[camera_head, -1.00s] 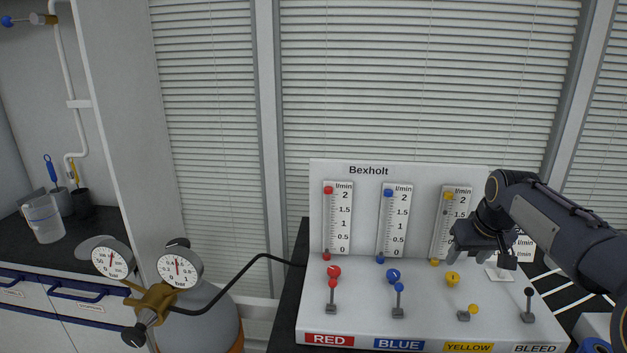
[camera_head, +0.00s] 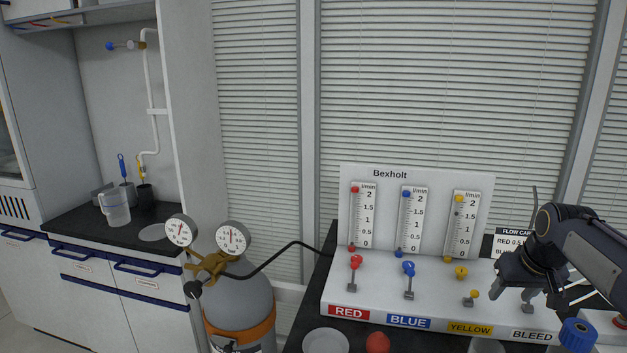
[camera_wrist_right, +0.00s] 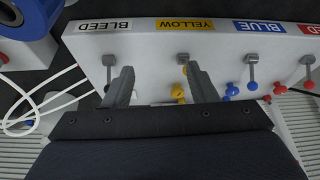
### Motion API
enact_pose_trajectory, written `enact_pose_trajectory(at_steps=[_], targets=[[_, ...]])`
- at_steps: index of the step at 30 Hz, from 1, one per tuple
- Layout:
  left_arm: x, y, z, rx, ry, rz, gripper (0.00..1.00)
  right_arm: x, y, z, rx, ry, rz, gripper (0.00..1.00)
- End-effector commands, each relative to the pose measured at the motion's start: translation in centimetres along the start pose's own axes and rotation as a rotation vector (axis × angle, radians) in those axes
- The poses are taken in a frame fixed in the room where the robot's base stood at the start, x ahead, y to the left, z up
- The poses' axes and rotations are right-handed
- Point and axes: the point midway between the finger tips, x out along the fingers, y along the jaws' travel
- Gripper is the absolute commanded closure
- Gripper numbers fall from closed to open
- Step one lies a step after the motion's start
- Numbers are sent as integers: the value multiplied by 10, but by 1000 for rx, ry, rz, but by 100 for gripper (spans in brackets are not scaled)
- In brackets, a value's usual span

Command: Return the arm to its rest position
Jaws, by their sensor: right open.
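My right gripper (camera_head: 514,294) is open and empty, above the right end of the white Bexholt panel (camera_head: 375,294), by the BLEED label (camera_head: 531,336). In the wrist view its two fingers (camera_wrist_right: 158,72) stand apart in front of the panel, with nothing between them gripped. My right arm (camera_head: 590,250) comes in from the right edge. The panel has a red lever (camera_head: 354,272), a blue lever (camera_head: 409,280) and a yellow-knobbed lever (camera_head: 471,298). The gripper partly covers the bleed lever in the head view. My left gripper is not in view.
A gas cylinder (camera_head: 240,305) with two gauges and a black hose stands left of the panel. A flow card (camera_head: 508,241) is partly hidden behind my gripper. A blue cap-like part (camera_head: 578,335) is at the lower right. A counter with a jug (camera_head: 116,208) is far left.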

Motion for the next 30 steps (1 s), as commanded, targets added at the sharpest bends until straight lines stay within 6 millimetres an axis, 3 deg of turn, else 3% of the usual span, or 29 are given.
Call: enact_pose_trajectory(at_steps=[11,17,20,24,27,30], targets=[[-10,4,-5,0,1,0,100,-36,-33,38,2,21,-80,48],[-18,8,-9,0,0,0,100,-62,-64,80,2,35,-153,48],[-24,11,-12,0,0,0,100,-76,-83,111,4,42,-200,48],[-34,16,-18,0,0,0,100,-94,-118,171,5,51,-282,48],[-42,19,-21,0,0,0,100,-99,-143,221,9,53,-342,48],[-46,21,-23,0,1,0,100,-97,-160,258,13,50,-383,48]])
